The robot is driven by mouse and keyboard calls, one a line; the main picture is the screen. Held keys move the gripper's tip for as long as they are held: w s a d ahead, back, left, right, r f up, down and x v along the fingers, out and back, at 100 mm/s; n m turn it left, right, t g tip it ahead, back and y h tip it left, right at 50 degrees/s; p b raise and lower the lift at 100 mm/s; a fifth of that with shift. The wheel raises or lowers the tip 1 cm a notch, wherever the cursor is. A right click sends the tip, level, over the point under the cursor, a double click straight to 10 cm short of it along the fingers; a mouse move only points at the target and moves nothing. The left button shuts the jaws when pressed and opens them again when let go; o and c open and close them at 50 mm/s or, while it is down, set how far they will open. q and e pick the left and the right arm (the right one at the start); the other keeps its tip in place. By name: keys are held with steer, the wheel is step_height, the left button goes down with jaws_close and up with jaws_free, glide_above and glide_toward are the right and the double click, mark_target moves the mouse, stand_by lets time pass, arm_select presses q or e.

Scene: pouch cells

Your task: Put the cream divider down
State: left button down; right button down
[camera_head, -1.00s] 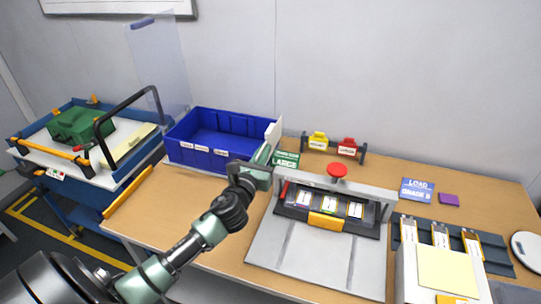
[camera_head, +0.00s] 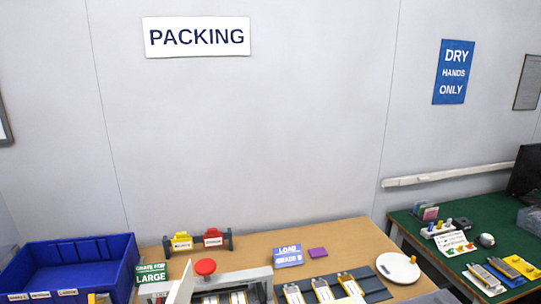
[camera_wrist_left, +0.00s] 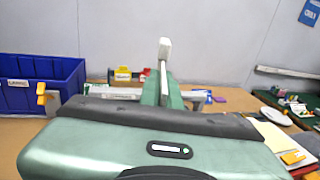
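The cream divider (camera_wrist_left: 164,52) stands up edge-on between the fingers of my left gripper (camera_wrist_left: 163,88) in the left wrist view. The fingers are closed around its lower part, and its upper end sticks out above them. In the head view, a cream panel (camera_head: 181,286), which looks like the divider, shows at the bottom edge, right of the blue bin (camera_head: 75,262) and by the left end of the grey press. My left gripper is below the head view. Whether the divider touches anything underneath is hidden. My right gripper is in neither view.
The grey press with a red knob (camera_head: 205,267) stands behind the divider. Yellow and red tags (camera_head: 212,240) hang on a rack behind it. A green sign (camera_head: 151,274) stands beside the bin.

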arm_select(q)
steer(key=s+f, duration=0.2)
steer(key=s, duration=0.6)
steer(key=shift+f, duration=0.4)
